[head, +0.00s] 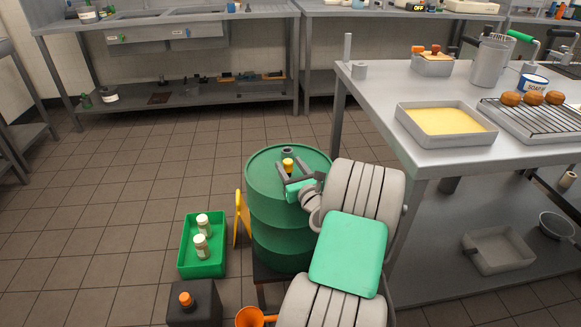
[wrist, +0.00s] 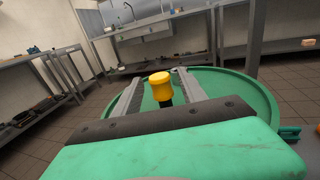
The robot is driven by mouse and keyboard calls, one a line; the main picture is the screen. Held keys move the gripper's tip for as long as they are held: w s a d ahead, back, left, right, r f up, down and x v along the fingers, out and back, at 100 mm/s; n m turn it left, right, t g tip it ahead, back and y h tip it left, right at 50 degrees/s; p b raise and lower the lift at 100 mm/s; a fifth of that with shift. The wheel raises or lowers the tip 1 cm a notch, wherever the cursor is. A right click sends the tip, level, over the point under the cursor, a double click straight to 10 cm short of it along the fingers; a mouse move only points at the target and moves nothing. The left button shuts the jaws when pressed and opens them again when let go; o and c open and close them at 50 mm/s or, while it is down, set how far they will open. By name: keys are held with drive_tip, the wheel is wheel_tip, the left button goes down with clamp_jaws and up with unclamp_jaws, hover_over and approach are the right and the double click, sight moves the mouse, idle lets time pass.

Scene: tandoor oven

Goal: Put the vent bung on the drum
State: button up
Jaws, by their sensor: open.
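The green drum (head: 262,178) stands upright left of the steel table, and its rimmed lid also shows in the wrist view (wrist: 262,95). A yellow-capped piece with a dark stem, which looks like the vent bung (head: 288,162), is over the drum's top. In the wrist view the bung (wrist: 160,84) is upright between my fingers, with a gap on both sides. My gripper (head: 292,168) is open, low over the lid, its fingers on either side of the bung. The bung's foot is partly hidden, so I cannot tell whether it is seated. A dark grey cylindrical fitting (head: 287,151) shows just behind it.
A green crate (head: 203,268) with white bottles, a yellow folded stand (head: 242,218), a dark orange-capped can (head: 190,303) and an orange funnel (head: 250,317) are left of and below the drum. The steel table (head: 378,90) with trays is close on the right.

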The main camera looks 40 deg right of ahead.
drive_tip(key=shift+r, duration=0.15)
drive_tip(key=p+v, duration=0.1)
drive_tip(key=v, duration=1.1)
drive_tip(key=w+a+f+n+g+y, duration=0.3)
drive_tip(key=a+n+g+y, duration=0.15)
drive_tip(key=a+n, duration=0.8)
drive_tip(key=w+a+f+n+g+y, duration=0.25)
drive_tip(key=a+n+g+y, duration=0.2)
drive_tip(key=a+n, duration=0.8)
drive_tip(key=s+a+r+n+g+h, duration=0.3)
drive_tip(key=s+a+n, duration=0.4)
drive_tip(key=s+n, duration=0.5)
drive_tip(key=r+n+g, duration=0.1)
drive_tip(key=n+g, duration=0.1)
drive_tip(key=shift+n+g, duration=0.3)
drive_tip(key=shift+n, duration=0.1)
drive_tip(key=shift+a+r, duration=0.1)
drive_tip(key=shift+a, duration=0.05)
